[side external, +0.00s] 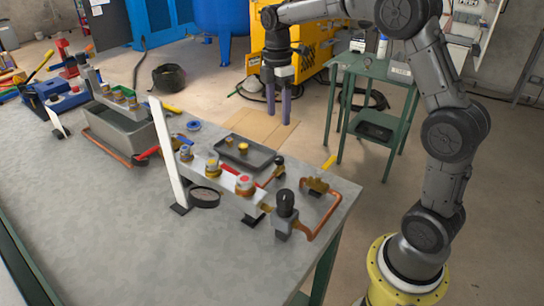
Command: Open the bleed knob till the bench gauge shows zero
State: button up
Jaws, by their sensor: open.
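My gripper (278,103) hangs with its two long fingers pointing down. The fingers are apart with nothing between them. In the picture it is above the bench's back edge, clear of the fittings. A grey bench (110,250) carries a metal manifold bar with brass fittings (213,167) and a red-topped fitting (245,184). A black upright knob (286,203) stands near the bar's right end, by a bent copper pipe (325,222). I cannot tell for certain which knob is the bleed knob. A round black-rimmed disc (205,198) lies low by the bar; it may be the gauge, but no reading shows.
A white upright plate (168,155) rises left of the bar. A dark tray (244,153) with small brass parts sits behind it. A green cart (375,66) stands behind. The bench's front left is clear.

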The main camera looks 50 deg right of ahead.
aim_at(279, 158)
jog(key=f, duration=1.3)
jog(key=shift+s+a+f, duration=0.15)
jog(key=shift+s+f, duration=0.05)
jog(key=shift+s, duration=0.1)
grip_shut()
